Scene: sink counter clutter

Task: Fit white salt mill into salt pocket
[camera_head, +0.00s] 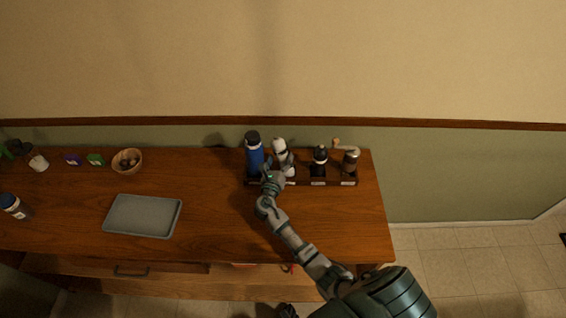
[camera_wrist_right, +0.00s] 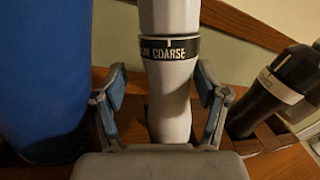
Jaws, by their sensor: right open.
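The white salt mill (camera_head: 284,156) stands at the wooden rack (camera_head: 333,182) on the counter, between a blue bottle and a black mill. In the right wrist view the white mill (camera_wrist_right: 170,75) has a dark band reading "COARSE". Its lower end goes down toward the rack, but the palm hides the foot, so I cannot tell how fully it is seated. My right gripper (camera_head: 273,179) is at the front of the mill. In the wrist view its open fingers (camera_wrist_right: 162,88) flank the mill, with a visible gap on each side. My left gripper is not in view.
The blue bottle (camera_head: 254,157) is close to the left finger. The black mill (camera_head: 320,160) and a crank grinder (camera_head: 350,160) stand to the right. A grey tray (camera_head: 143,216) and a bowl (camera_head: 127,161) are on the left. Counter between tray and arm is clear.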

